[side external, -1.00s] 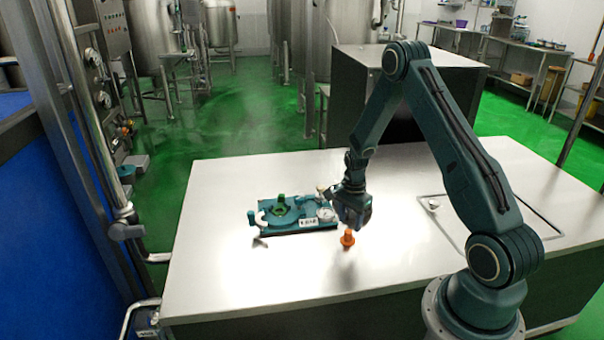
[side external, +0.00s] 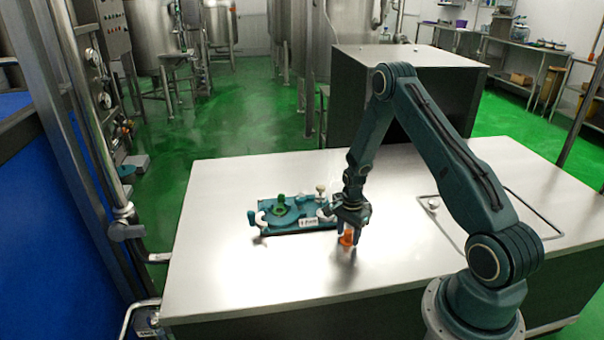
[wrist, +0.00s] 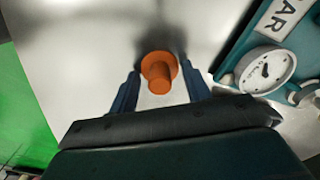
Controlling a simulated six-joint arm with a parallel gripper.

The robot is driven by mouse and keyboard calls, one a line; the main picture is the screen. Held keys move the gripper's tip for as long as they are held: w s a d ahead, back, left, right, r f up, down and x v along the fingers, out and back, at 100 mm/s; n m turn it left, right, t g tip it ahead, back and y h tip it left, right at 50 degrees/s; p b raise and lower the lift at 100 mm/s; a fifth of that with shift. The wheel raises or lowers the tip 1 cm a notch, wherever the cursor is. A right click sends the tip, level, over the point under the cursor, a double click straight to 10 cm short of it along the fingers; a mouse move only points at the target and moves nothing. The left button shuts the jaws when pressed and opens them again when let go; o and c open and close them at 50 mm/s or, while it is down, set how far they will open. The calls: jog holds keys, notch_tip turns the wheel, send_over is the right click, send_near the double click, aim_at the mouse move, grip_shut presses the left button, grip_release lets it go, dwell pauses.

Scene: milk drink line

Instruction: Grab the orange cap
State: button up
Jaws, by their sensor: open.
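The orange cap (side external: 347,239) stands on the bare steel table top, to the right of the teal fixture. In the wrist view the orange cap (wrist: 159,72) shows a wide round flange and a narrower stem, lying between the two finger ends. My gripper (side external: 347,228) is over the cap from above, its fingers down around the upper part of the cap. In the wrist view my gripper (wrist: 158,92) has its fingers apart, with a gap visible on both sides of the cap. Whether a finger touches the cap cannot be told.
The teal fixture (side external: 268,229) stands just left of my gripper, with a green part (side external: 281,204), white pipe pieces and a labelled plate. Its round gauge (wrist: 266,70) is close by in the wrist view. The table front (side external: 250,285) is clear.

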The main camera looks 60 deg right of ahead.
aim_at(348, 231)
jog(key=shift+f, duration=0.1)
dwell(0.4)
grip_shut()
dwell(0.3)
notch_tip(348, 231, up, 20)
dwell(0.8)
dwell(0.4)
